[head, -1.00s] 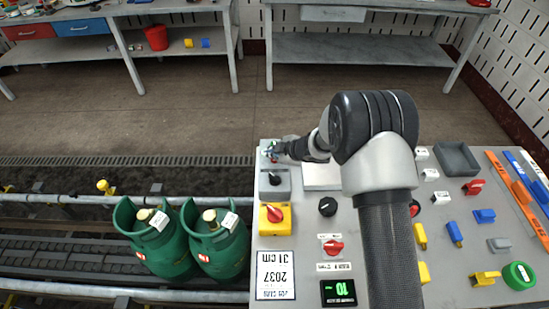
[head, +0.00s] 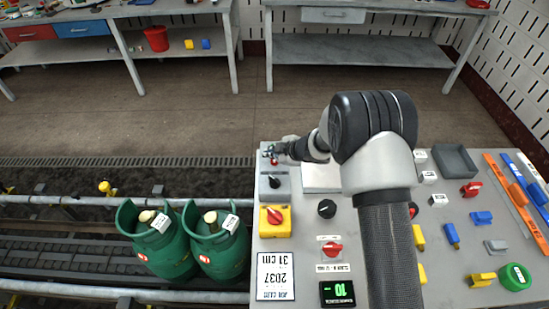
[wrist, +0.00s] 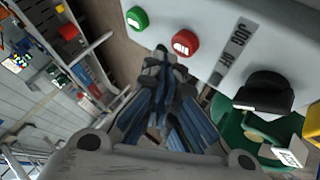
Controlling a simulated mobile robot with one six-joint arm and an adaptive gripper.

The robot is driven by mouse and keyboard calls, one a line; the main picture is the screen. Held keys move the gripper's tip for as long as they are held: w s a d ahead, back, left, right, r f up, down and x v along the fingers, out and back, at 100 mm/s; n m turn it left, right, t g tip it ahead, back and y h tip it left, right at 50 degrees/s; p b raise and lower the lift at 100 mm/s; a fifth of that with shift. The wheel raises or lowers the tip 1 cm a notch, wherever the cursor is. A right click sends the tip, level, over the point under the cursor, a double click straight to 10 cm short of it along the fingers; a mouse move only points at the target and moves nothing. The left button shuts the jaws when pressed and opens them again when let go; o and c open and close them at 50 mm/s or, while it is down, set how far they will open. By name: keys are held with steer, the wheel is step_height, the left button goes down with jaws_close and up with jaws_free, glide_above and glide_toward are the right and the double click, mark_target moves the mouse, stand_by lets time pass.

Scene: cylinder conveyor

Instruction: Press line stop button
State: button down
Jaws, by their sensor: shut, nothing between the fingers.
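My gripper (head: 271,152) is at the far left corner of the grey control panel (head: 300,238), over a small button box there. In the wrist view my gripper (wrist: 163,56) is shut and empty, its fingertips close together. A round red button (wrist: 185,42) lies just right of the fingertips, and a round green button (wrist: 137,18) lies above and left of them. I cannot tell whether the tips touch the box. In the head view the gripper partly covers these buttons. No label reading line stop is legible.
A black selector knob (head: 275,181) and a yellow box with a red knob (head: 275,216) stand nearer on the panel's left edge. Two green gas cylinders (head: 218,247) stand on the conveyor (head: 70,250) to the left. Several switches and blocks fill the panel's right side.

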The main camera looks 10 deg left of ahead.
mark_target(273, 162)
stand_by(0.3)
step_height(273, 162, up, 5)
steer(key=p, duration=0.5)
stand_by(0.6)
